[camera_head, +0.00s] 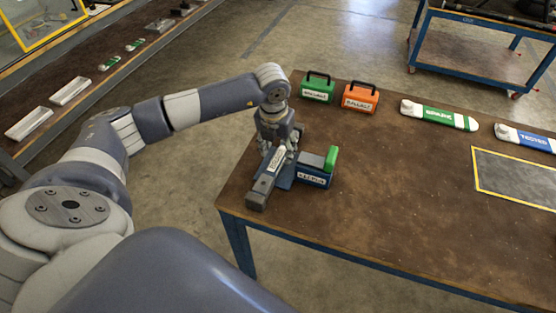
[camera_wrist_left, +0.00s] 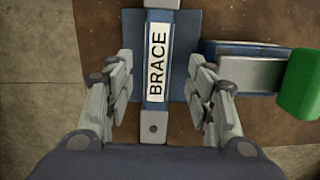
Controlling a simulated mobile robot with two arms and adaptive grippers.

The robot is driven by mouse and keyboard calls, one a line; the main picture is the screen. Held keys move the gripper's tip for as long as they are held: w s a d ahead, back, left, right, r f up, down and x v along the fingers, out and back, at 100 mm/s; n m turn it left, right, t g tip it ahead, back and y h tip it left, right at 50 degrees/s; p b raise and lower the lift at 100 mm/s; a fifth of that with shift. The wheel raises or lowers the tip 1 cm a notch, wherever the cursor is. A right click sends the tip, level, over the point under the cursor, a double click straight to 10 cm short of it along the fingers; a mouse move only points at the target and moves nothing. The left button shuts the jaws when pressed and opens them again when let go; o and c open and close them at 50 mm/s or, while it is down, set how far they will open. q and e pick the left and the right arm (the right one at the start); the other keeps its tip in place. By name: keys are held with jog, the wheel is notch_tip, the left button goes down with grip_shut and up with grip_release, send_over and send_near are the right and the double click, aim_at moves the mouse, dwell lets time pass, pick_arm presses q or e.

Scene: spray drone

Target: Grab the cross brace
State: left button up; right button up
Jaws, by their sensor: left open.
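My right gripper is not in view.
A blue labelled block with a grey top and green end (camera_head: 314,178) sits close to the brace's right. Green (camera_head: 318,92) and orange (camera_head: 360,100) handled boxes stand behind. Green (camera_head: 438,116) and blue (camera_head: 527,138) labelled pieces lie further right. The table's middle (camera_head: 400,190) is clear.

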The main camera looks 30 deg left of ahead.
aim_at(277, 159)
pick_arm(q)
notch_tip(277, 159, down, 4)
jog(key=shift+a+r+p, duration=0.15)
jog(key=shift+r+p, duration=0.05)
jog(key=shift+p, duration=0.4)
jog(key=shift+w+f, duration=0.2)
jog(key=shift+f, duration=0.35)
grip_shut()
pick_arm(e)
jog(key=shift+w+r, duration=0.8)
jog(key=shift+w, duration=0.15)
